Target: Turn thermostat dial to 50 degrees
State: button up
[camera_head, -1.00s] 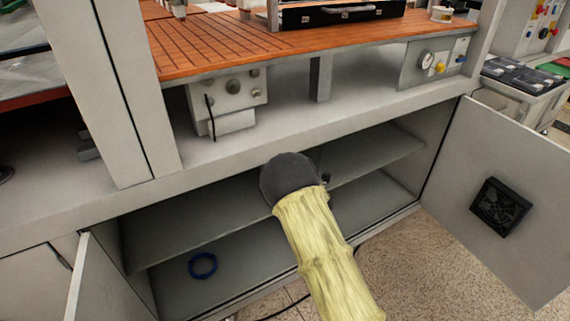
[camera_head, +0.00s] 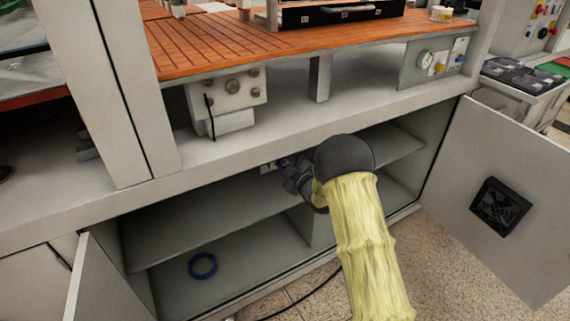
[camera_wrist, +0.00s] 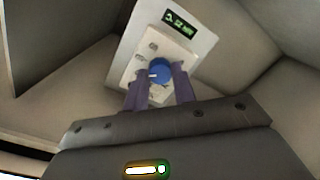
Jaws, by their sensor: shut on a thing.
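In the wrist view, a round blue dial (camera_wrist: 158,72) with a short white mark at its left sits on a pale thermostat plate (camera_wrist: 150,50). The plate is fixed to a white panel in a cabinet corner. Fine scale markings are too small to read. My gripper (camera_wrist: 160,84) has its two purple-grey fingers on either side of the dial, shut on it. In the head view, my gripper (camera_head: 289,172) is inside the open cabinet, below the bench. My arm covers part of that area and the dial cannot be made out there.
A small green-lit label (camera_wrist: 180,23) is on the panel above the dial. A cabinet shelf (camera_head: 210,215) runs beside my gripper. A blue ring (camera_head: 202,265) lies on the cabinet floor. The open right door (camera_head: 500,190) carries a black vent. A gauge panel (camera_head: 437,60) is above.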

jog(key=m, duration=0.6)
jog(key=shift+d+f+y, duration=0.15)
jog(key=shift+f+y, duration=0.05)
jog(key=shift+y, duration=0.1)
dwell(0.3)
jog(key=o, duration=1)
jog(key=shift+r, duration=0.1)
jog(key=p+v, duration=0.1)
jog(key=v, duration=1.6)
jog(key=shift+s+d, duration=0.1)
jog(key=shift+s, duration=0.05)
